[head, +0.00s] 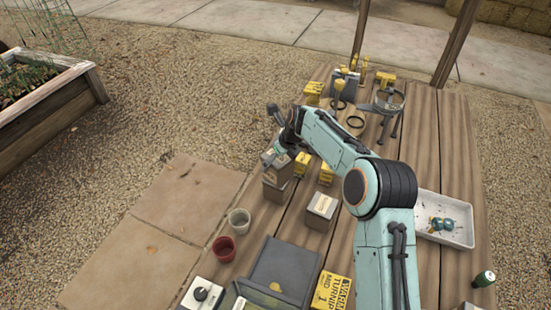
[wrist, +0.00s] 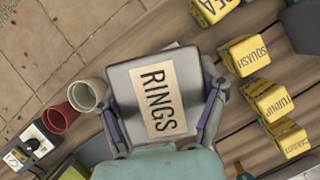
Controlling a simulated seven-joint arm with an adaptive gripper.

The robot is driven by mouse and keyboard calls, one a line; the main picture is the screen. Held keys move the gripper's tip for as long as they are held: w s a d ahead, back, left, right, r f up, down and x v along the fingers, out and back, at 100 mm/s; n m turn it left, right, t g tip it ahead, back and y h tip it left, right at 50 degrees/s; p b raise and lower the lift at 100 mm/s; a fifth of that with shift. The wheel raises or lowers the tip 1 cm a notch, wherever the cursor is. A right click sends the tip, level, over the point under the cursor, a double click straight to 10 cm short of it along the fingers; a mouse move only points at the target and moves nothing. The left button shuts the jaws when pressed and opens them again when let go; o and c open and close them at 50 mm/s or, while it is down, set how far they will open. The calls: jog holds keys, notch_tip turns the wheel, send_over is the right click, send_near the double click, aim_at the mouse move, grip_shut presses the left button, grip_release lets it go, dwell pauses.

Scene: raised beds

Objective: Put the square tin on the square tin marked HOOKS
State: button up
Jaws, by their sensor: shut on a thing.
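My gripper (head: 281,148) is shut on a grey square tin (head: 272,159); its two fingers press on opposite sides. In the wrist view the held tin (wrist: 137,80) shows a pale label reading RINGS. In the head view it is directly above other grey square tins (head: 276,180) stacked near the left edge of the table; I cannot tell whether it touches them. Their labels are hidden from me. Another grey square tin (head: 321,209) with a pale label stands apart, nearer to the front right; its label is too small to read. I cannot see the word HOOKS.
Yellow seed boxes (head: 301,164) stand just right of the stack; one reads SQUASH in the wrist view (wrist: 244,55). A white cup (head: 239,222) and a red cup (head: 224,249) stand in front. A white tray (head: 445,233) is at right.

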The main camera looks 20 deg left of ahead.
jog(key=o, duration=1.2)
jog(key=v, duration=1.2)
jog(key=shift+d+r, duration=0.1)
jog(key=shift+d, duration=0.05)
